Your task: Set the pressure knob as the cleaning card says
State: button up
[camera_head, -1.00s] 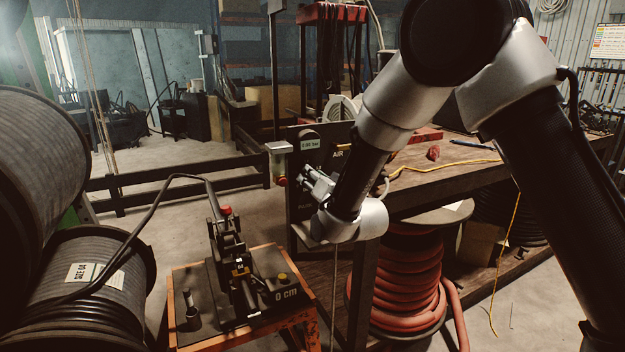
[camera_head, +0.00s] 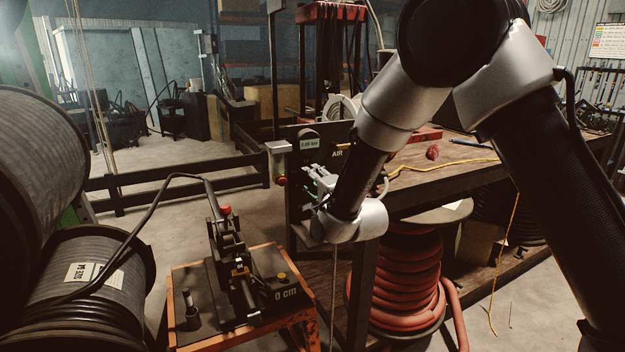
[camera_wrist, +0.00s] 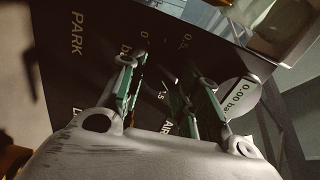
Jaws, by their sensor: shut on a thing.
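The dark control panel (camera_head: 292,206) stands at the left end of the workbench, with a small pressure display (camera_head: 309,143) near its top. In the wrist view the display (camera_wrist: 238,98) reads 0.00 bar. My gripper (camera_head: 308,180) is at the panel face, below the display. In the wrist view my gripper (camera_wrist: 166,80) has its green-padded fingers on either side of the dark pressure knob (camera_wrist: 164,72), shut on it. The knob is dim and its pointer cannot be made out. Scale marks show around it. The word PARK is printed on the panel to the left.
A crimping machine (camera_head: 236,262) sits on an orange-framed stand at lower left, beside large hose reels (camera_head: 95,285). A grey box with a red button (camera_head: 280,181) is at the panel's left edge. A sheet (camera_head: 611,41) hangs far right, its print too small to read.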

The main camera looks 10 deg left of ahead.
jog(key=m, duration=0.4)
jog(key=shift+f+m, duration=0.15)
jog(key=shift+m, duration=0.25)
dwell(0.4)
jog(key=o, duration=1)
jog(key=v, duration=1.2)
